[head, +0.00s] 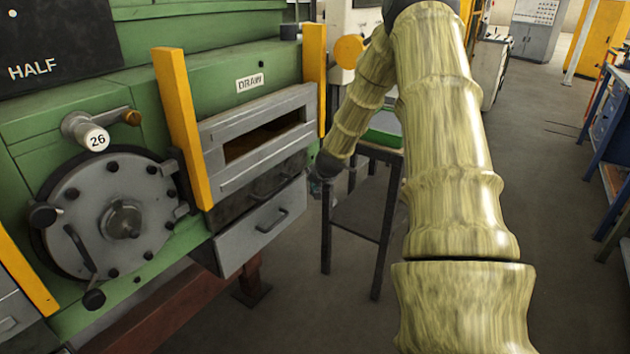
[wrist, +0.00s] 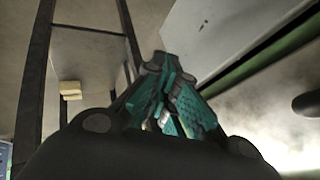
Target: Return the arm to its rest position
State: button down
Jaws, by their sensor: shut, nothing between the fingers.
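My arm (head: 440,130) reaches up from the bottom right of the head view, bends at the top and comes down to the right of the furnace's draw opening. My gripper shows in the wrist view (wrist: 172,100) with its teal-padded fingers together and nothing between them. In the head view its fingers are mostly hidden behind the arm's dark end near the small stand.
The green furnace (head: 220,85) fills the left, with a draw opening (head: 265,137), yellow posts (head: 182,125), a round door (head: 112,215) and a grey drawer (head: 262,225). A dark stand (head: 365,215) is close to my arm's end. A blue bench (head: 605,120) stands right; floor between is clear.

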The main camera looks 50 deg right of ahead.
jog(key=shift+v, duration=0.9)
jog(key=shift+s, duration=0.1)
jog(key=s+a+f+n+g+y+p, duration=0.1)
jog(key=s+a+f+n, duration=0.25)
jog(key=a+f, duration=0.45)
jog(key=s+a+f+n+g+p, duration=0.15)
jog(key=s+a+f, duration=0.25)
jog(key=a, duration=0.7)
jog(key=s+a+f+n+y+p, duration=0.1)
jog(key=s+a+f+n, duration=0.4)
jog(key=a, duration=0.5)
jog(key=s+a+f+n+g+y+p, duration=0.1)
jog(key=s+a+f+n+g, duration=0.1)
jog(key=s+a, duration=0.8)
jog(key=s+a+f+n+g+y, duration=0.1)
jog(key=s+a+f+n, duration=0.2)
jog(key=s+a, duration=0.8)
jog(key=s+f, duration=0.2)
jog(key=s, duration=0.1)
jog(key=shift+s+a+g+p, duration=0.15)
jog(key=shift+s+g+p, duration=0.2)
jog(key=shift+s, duration=0.05)
